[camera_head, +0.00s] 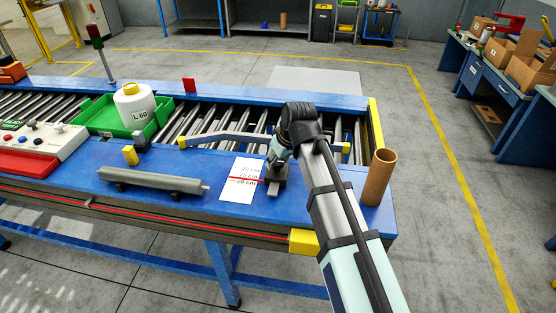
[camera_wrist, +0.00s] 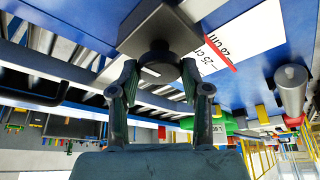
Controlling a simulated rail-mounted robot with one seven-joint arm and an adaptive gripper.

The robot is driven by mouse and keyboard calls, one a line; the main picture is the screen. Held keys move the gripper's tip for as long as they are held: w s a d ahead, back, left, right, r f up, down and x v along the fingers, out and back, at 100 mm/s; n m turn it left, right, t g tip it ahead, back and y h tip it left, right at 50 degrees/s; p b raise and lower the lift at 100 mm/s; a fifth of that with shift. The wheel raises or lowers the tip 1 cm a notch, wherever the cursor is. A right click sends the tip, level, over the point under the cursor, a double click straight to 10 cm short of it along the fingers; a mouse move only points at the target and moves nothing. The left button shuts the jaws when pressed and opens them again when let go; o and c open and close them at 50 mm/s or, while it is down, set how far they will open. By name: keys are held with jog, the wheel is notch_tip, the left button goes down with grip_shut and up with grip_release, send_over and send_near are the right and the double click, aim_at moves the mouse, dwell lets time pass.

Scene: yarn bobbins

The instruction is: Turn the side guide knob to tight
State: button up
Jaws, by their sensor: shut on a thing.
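The dark round knob (camera_wrist: 158,60) sits on a dark block (camera_wrist: 160,28) in the wrist view, with a small pale mark on its face. My gripper (camera_wrist: 160,80) has its two green-padded fingers on either side of the knob, shut on it. In the head view my gripper (camera_head: 279,160) is low over the blue bench edge and hides the knob. The grey-blue side guide rail (camera_head: 222,136) runs over the rollers behind it. A white scale card (camera_head: 238,191) with centimetre marks and a red line lies left of my gripper.
A grey roller (camera_head: 150,180) lies on the bench at the left, near a green tray (camera_head: 103,117) with a white bottle (camera_head: 134,105). A brown cardboard tube (camera_head: 378,178) stands right of my arm. A control panel (camera_head: 45,140) is at far left.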

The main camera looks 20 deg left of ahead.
jog(key=shift+f, duration=0.1)
jog(key=n, duration=0.2)
jog(key=n+g+b, duration=0.1)
jog(key=n, duration=0.1)
jog(key=shift+w+g, duration=0.15)
jog(key=shift+g, duration=0.15)
jog(key=n+g+b, duration=0.1)
jog(key=n, duration=0.1)
jog(key=n+g+b, duration=0.1)
jog(key=n, duration=0.2)
jog(key=shift+w+y, duration=0.15)
jog(key=shift+y, duration=0.15)
jog(key=n+g+b, duration=0.1)
jog(key=n+b, duration=0.1)
jog(key=n, duration=0.2)
jog(key=shift+n+g, duration=0.4)
jog(key=shift+n+g+h+b, duration=0.5)
jog(key=shift+n+h+b, duration=0.35)
jog(key=shift+n, duration=1.05)
jog(key=o, duration=1.1)
